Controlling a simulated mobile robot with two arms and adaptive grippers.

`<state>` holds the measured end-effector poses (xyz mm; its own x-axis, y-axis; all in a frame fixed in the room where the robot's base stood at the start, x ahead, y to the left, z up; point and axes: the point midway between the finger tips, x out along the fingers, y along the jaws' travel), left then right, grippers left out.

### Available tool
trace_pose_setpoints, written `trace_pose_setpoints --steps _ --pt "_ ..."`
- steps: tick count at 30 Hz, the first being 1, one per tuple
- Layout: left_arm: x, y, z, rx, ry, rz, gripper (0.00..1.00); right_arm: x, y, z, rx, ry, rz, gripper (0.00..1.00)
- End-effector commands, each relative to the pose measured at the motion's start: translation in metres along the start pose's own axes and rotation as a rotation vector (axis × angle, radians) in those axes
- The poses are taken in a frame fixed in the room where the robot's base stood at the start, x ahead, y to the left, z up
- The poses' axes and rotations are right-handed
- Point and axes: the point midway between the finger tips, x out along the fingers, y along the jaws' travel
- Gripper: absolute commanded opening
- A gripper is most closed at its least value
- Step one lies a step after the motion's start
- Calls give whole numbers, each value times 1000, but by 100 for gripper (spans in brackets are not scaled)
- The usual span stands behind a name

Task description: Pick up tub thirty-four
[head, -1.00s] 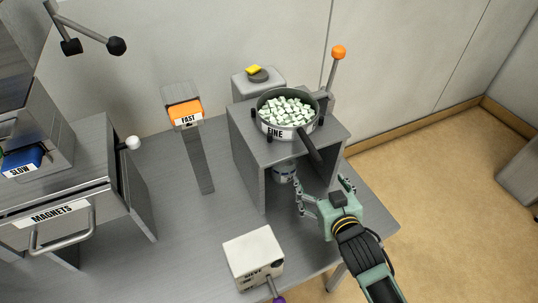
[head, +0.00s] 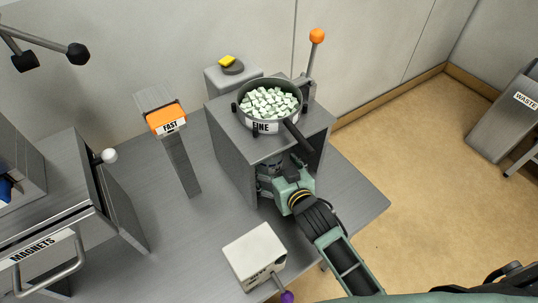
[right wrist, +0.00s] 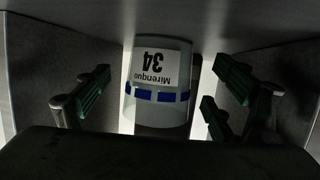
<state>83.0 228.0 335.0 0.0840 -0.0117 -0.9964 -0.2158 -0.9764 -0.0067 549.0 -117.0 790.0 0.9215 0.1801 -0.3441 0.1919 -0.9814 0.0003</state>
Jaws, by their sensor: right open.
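Tub thirty-four (right wrist: 158,108) is a pale tub with a white label reading "Mirenquo 34" and a band of blue blocks. It appears upside down in the right wrist view, between the fingers of my right gripper (right wrist: 160,95). The fingers are open, with a gap showing on each side of the tub. In the head view my right gripper (head: 281,174) reaches into the open front of the grey housing under the sieve pan. There the gripper and housing largely hide the tub. My left gripper is not in view.
The grey housing (head: 233,160) has side walls and a top close around my gripper. On it stands a pan marked FINE (head: 268,101) full of pale cubes, its handle jutting forward. A white box (head: 254,257) with a purple knob stands in front. A FAST lever (head: 166,118) is left.

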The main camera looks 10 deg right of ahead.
Motion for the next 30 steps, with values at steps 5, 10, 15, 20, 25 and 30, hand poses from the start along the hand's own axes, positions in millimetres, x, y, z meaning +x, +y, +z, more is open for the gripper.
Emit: trace_pose_setpoints --steps 5,10,15,20,25,30 --pt "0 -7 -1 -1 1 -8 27 14 0 -1 1 1 0 87" --pt "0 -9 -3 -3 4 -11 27 15 0 -1 1 1 0 87" --pt "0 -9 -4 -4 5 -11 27 14 0 -1 1 1 0 75" --pt "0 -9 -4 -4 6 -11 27 14 0 0 0 1 0 61" --pt "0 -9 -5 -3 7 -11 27 14 0 0 0 1 0 46" --pt "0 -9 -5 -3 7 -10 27 14 0 -1 0 3 0 32"
